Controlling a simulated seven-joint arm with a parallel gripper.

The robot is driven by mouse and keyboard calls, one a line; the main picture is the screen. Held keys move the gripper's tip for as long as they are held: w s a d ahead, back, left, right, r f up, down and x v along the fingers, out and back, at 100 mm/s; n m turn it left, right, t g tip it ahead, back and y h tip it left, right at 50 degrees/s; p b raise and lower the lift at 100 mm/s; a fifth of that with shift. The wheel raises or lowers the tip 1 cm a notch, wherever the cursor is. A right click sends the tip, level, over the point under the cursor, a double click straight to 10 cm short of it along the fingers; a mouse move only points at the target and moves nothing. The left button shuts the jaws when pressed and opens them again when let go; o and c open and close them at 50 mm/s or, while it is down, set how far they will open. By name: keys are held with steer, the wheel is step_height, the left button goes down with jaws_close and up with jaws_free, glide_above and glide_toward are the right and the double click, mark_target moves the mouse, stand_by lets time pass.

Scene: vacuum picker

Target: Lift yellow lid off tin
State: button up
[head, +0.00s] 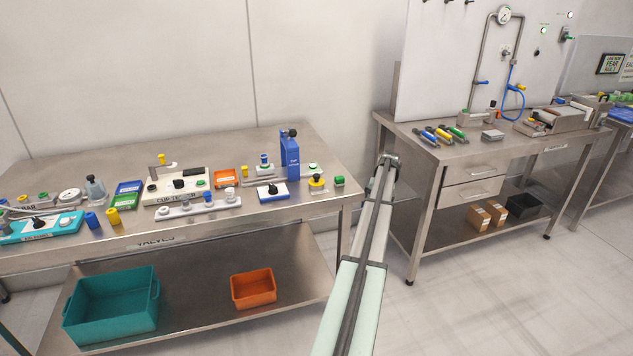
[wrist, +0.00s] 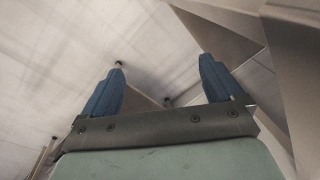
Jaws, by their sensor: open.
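A small round piece with a yellow top and a dark knob (head: 316,182) stands near the right end of the left steel table. It looks like the tin with its yellow lid on, but it is too small to be sure. My gripper (wrist: 162,62) shows in the wrist view with its two blue fingers wide apart and nothing between them. Neither the tin nor the lid shows in the wrist view. In the head view my arm reaches up between the two tables, and its fingers cannot be made out. My gripper is apart from the yellow-topped piece.
A blue block (head: 290,158) stands just behind the yellow-topped piece, and a small green-topped block (head: 339,182) is to its right. A second steel table (head: 465,150) stands right of my arm.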

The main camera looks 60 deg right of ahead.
step_height(320, 180, up, 9)
steer(key=d+m+h, duration=0.2)
steer(key=m, duration=0.2)
step_height(320, 180, up, 19)
steer(key=n+g+y, duration=0.1)
steer(key=g+y, duration=0.1)
glide_above(316, 175)
step_height(316, 175, down, 14)
steer(key=shift+d+r, duration=0.1)
steer(key=c, duration=1.1)
